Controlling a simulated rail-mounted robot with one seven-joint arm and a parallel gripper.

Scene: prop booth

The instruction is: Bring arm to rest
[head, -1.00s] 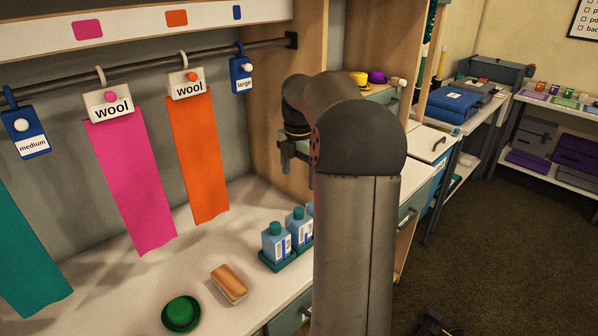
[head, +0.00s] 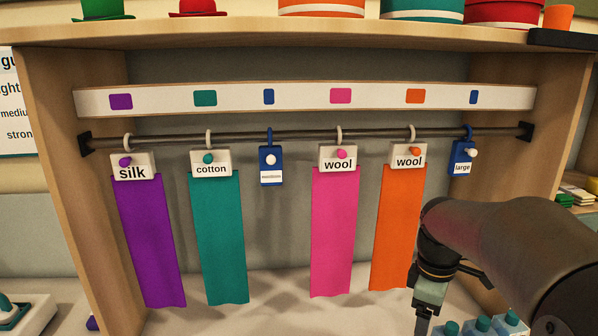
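My arm comes in from the right edge in the head view, bent downward at a dark wrist. My gripper (head: 424,318) hangs below the wrist at the lower right, in front of the orange fabric strip (head: 398,225) and close to the blue bottles. Its fingers point down and run toward the bottom edge of the picture. I cannot tell whether they are apart, and I see nothing held in them.
A rail (head: 300,137) carries purple, teal, pink and orange strips and two blue tags. Blue-capped bottles (head: 483,324) stand beside my gripper at the bottom right. Hats and round boxes sit on the shelf (head: 230,37) above. A wooden side panel (head: 545,125) closes the right.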

